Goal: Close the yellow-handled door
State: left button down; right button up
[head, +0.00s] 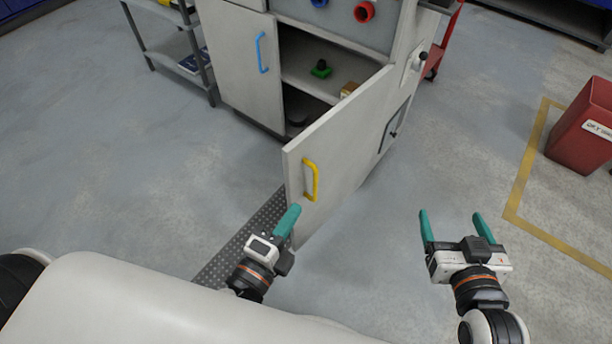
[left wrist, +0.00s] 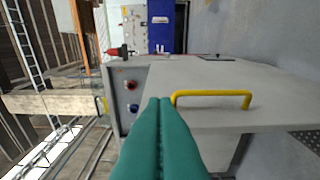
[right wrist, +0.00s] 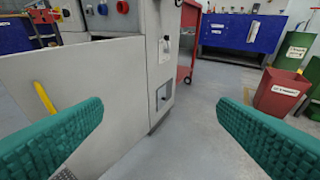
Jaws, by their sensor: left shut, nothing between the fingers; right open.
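The yellow-handled door (head: 345,142) of the grey cabinet stands wide open, swung out toward me. Its yellow handle (head: 310,180) is on the face toward me, near the free edge; it also shows in the left wrist view (left wrist: 212,94) and partly in the right wrist view (right wrist: 45,99). My left gripper (head: 288,220) is shut and empty, just in front of the door's lower free edge, below the handle; whether it touches the door I cannot tell. My right gripper (head: 452,220) is open and empty, to the right of the door over bare floor.
The cabinet's other door, with a blue handle (head: 262,52), is shut. Inside the opening are a green object with a black knob (head: 321,69) and a small tan box (head: 349,89). A perforated dark floor strip (head: 236,245) lies below. A red bin (head: 585,130) stands at the right; the floor between is clear.

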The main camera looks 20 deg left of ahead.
aim_at(299, 167)
pick_arm(q)
jog(key=w+p, duration=0.1)
jog(key=w, duration=0.2)
jog(key=w+a+p, duration=0.1)
jog(key=w+p, duration=0.1)
jog(key=w, duration=0.2)
jog(key=w+p, duration=0.2)
jog(key=w, duration=0.2)
jog(key=shift+w+a, duration=0.25)
jog(key=shift+a, duration=0.15)
pick_arm(e)
jog(key=s+d+f+g+h, duration=0.1)
jog(key=s+d+f+g, duration=0.1)
jog(key=s+f+g, duration=0.2)
jog(key=s+d+f+g+h, duration=0.1)
jog(key=s+d+f+g, duration=0.2)
jog(key=s+g, duration=0.3)
jog(key=s+f, duration=0.1)
jog(key=s, duration=0.2)
jog(key=shift+s+m+g+h, duration=0.3)
jog(key=shift+h, duration=0.1)
